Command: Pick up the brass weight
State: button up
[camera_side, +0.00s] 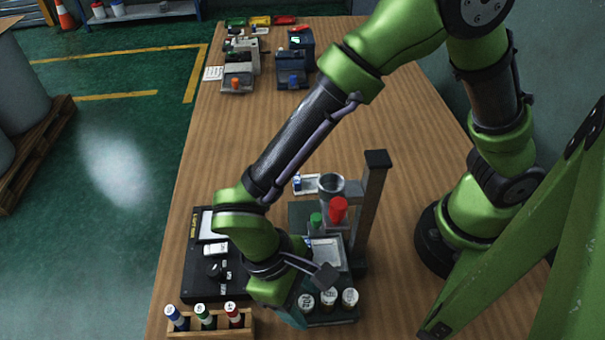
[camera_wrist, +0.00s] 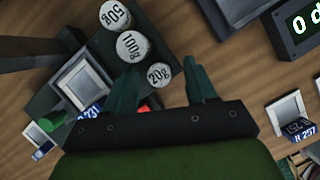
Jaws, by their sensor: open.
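Three short round weights with white tops stand in a row on a dark base; their sides look dark brown, and I cannot tell one as the brass weight by colour. In the wrist view their tops read 50g (camera_wrist: 116,15), 100g (camera_wrist: 132,45) and 20g (camera_wrist: 159,74). The same row shows in the side view, the middle one standing here (camera_side: 328,297). My gripper (camera_wrist: 163,82) is open, with its teal fingers apart. In the wrist view the 20g top appears between the fingertips.
A tall dark post (camera_side: 371,200) stands behind the weights, with a cup (camera_side: 332,186), a red part (camera_side: 338,210) and a green cap (camera_side: 316,219) near it. A wooden vial rack (camera_side: 212,322) stands at the front left. A black device (camera_side: 200,280) lies left. Mid-table is clear.

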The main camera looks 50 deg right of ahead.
grip_shut()
